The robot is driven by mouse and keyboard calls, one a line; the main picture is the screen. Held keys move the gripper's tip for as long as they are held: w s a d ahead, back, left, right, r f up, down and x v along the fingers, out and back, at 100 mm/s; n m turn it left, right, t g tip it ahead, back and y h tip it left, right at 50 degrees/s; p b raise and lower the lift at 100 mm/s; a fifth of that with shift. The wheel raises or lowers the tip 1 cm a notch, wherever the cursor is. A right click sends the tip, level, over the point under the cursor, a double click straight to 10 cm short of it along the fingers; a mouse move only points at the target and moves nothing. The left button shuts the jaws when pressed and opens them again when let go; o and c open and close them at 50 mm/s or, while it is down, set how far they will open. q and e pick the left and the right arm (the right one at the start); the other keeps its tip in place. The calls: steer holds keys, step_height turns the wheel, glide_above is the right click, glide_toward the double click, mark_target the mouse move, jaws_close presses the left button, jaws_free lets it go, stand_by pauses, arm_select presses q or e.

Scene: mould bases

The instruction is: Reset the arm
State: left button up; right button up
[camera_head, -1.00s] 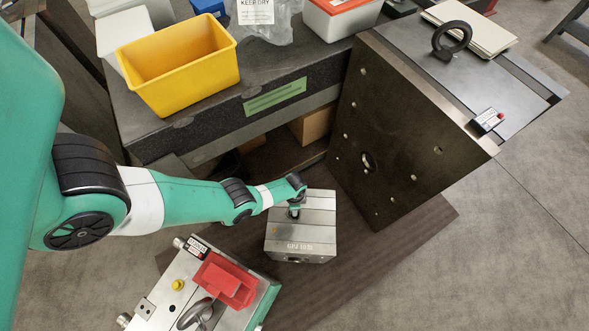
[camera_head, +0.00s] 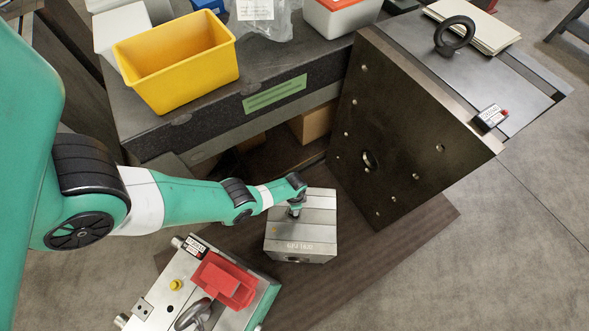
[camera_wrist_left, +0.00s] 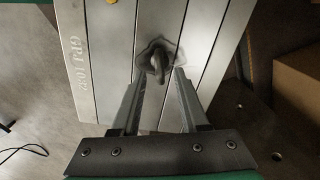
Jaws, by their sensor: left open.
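My left arm comes in from the left in the head view, and its gripper (camera_head: 296,209) is over the top of a small grey steel mould base (camera_head: 317,226) on the brown board. In the left wrist view the mould base (camera_wrist_left: 100,50) shows a stamped label on its side. A metal lifting eye (camera_wrist_left: 158,62) stands up from its top. The two fingers of the left gripper (camera_wrist_left: 157,85) are apart, one on each side of the eye, with gaps visible. The fingers' exact height over the block is hard to tell. My right gripper is not in view.
A second mould base (camera_head: 160,285) with a red block (camera_head: 223,280) lies at the front. A large dark plate (camera_head: 390,150) stands at right. A yellow bin (camera_head: 180,92) sits on the dark bench (camera_head: 150,138) behind. Open floor (camera_head: 500,260) lies at the right.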

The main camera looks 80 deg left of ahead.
arm_select(q)
steer(key=shift+f+b, duration=1)
steer(key=shift+f, duration=0.05)
steer(key=shift+c, duration=0.3)
jaws_close()
stand_by(0.4)
steer(key=n, duration=0.5)
steer(key=shift+r, duration=0.1)
steer(key=n, duration=0.4)
